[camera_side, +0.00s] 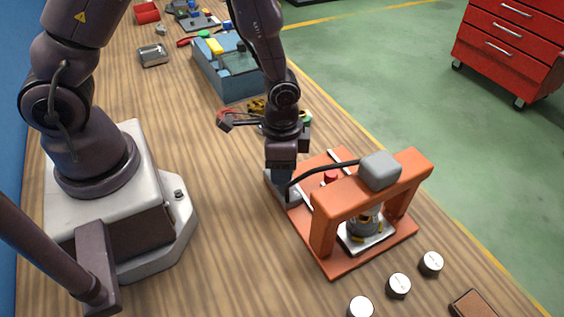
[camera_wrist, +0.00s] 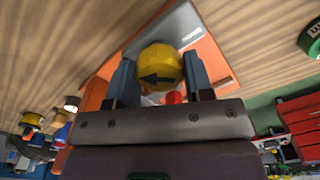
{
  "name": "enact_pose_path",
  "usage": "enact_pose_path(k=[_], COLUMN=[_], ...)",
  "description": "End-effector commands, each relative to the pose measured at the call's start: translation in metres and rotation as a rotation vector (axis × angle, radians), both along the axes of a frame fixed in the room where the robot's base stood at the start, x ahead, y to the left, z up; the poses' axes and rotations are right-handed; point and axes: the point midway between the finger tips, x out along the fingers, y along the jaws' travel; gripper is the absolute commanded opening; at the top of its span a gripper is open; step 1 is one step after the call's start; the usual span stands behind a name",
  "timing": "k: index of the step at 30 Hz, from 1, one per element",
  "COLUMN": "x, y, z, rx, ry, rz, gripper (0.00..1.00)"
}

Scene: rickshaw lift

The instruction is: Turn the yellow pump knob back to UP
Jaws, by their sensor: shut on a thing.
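The orange lift (camera_side: 322,226) stands on the bench, with an arched frame and a grey block (camera_side: 379,170) on top. Any UP marking is too small or hidden to read.
Several round white-topped weights (camera_side: 398,285) stand in front of the lift. A brown block (camera_side: 478,304) lies near the bench's front right edge. A blue toolbox (camera_side: 232,83) sits behind my arm. A dark hose (camera_side: 322,167) runs from the lift's left end to the grey block.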

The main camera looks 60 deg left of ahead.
Motion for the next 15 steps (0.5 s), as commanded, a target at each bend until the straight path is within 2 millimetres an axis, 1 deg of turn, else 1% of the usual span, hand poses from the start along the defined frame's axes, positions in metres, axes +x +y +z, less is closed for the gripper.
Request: enact_pose_path(k=[15], x=[0.0002], y=[-0.0009], z=[0.0010], rx=[0.000], ry=[-0.001], rz=[0.479], gripper=[0.24])
